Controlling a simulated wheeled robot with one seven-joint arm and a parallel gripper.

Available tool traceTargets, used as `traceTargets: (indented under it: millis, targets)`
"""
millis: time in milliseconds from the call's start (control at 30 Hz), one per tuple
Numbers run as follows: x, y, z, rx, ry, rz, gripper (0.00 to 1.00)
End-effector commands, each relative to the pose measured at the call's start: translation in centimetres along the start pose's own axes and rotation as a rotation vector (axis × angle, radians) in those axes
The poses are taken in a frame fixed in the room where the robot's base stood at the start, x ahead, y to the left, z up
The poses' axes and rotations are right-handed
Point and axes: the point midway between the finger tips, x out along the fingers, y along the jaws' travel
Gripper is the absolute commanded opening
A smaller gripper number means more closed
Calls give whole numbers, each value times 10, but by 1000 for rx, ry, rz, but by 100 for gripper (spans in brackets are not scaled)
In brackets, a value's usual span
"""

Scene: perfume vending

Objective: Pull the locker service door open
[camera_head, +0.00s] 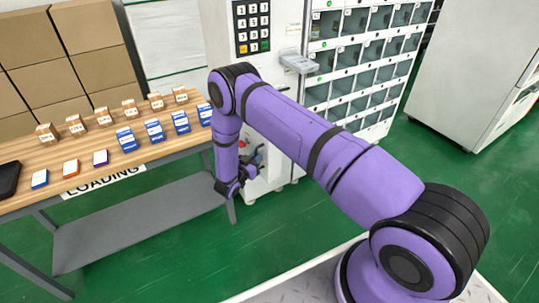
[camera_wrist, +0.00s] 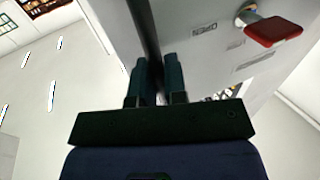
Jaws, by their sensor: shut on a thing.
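The white locker cabinet (camera_head: 267,172) stands at the center, with a keypad on its upper front and a grid of glass-fronted compartments to the right. My gripper (camera_head: 248,166) is low at its front, partly hidden by my arm. In the wrist view my gripper's two dark fingers (camera_wrist: 157,82) are close together on a dark bar (camera_wrist: 147,35) along a pale panel (camera_wrist: 205,50). The bar looks like the service door's handle or edge; I cannot tell which. A red knob (camera_wrist: 273,30) sticks out of the panel to the right. Whether the door stands ajar is not clear.
A wooden table (camera_head: 22,152) with small boxes, a "LOADING" sign and a lower grey shelf (camera_head: 140,222) stands close to the left of my gripper. A white cabinet (camera_head: 470,75) stands at the right. Green floor between them is clear.

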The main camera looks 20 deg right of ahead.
Motion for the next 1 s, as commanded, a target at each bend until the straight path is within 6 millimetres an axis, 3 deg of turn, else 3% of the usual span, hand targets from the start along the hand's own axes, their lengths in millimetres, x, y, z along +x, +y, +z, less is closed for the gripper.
traceTargets:
  millis: [300, 800, 833, 900, 1000]
  targets:
    - [-23, -22, 0, -3, -1, -2, 0]
    - [-24, -26, 0, -2, 0, -2, 0]
    - [-24, -26, 0, -2, 0, -2, 19]
    - [-24, -26, 0, -2, 0, -2, 35]
    - [-25, -26, 0, -1, 0, -2, 36]
